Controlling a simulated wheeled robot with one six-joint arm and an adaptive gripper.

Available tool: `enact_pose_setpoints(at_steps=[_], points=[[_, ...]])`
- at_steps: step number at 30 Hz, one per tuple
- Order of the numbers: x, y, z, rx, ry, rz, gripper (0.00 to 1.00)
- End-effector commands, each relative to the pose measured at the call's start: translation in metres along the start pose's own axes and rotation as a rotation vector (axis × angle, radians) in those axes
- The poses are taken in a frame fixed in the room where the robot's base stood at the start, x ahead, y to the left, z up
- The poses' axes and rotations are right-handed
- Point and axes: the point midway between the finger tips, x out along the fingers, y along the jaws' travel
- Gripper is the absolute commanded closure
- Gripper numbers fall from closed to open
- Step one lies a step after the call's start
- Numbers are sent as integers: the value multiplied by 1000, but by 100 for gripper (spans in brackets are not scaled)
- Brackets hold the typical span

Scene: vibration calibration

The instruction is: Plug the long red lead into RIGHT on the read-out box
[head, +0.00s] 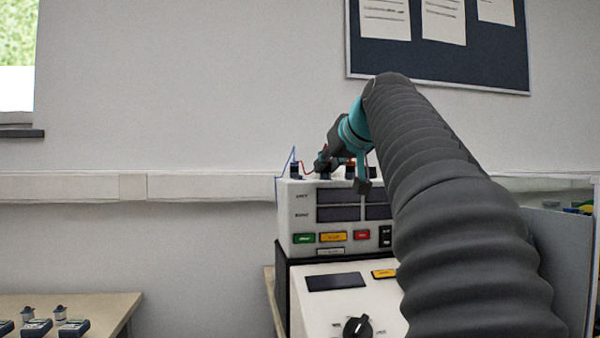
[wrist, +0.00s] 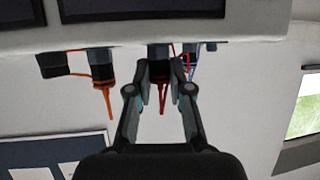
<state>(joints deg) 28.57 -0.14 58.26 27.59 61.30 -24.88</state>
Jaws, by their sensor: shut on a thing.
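The read-out box (head: 300,218) is a white unit with dark displays and coloured buttons, in the middle of the head view. Its edge also shows along the top of the wrist view (wrist: 250,28). My gripper (head: 323,163) is at the top of this box. In the wrist view my gripper (wrist: 160,75) is shut on a dark plug with a red tail, the red lead (wrist: 162,100). The plug's front end is at the box's edge. Socket labels are not readable, and I cannot tell whether the plug is fully seated.
An orange-tailed plug (wrist: 103,75) and a blue lead (wrist: 192,68) stand close on either side of the held plug. A lower unit with a black knob (head: 357,327) is below the box. A table (head: 118,305) with small devices stands at the left.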

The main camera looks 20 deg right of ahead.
Motion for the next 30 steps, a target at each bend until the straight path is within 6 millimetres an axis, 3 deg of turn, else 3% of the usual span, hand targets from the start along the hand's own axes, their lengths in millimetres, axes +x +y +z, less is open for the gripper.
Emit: enact_pose_setpoints(at_steps=[15,30], points=[[1,-4,0,92,-1,206,100],[1,-4,0,107,0,241,100]])
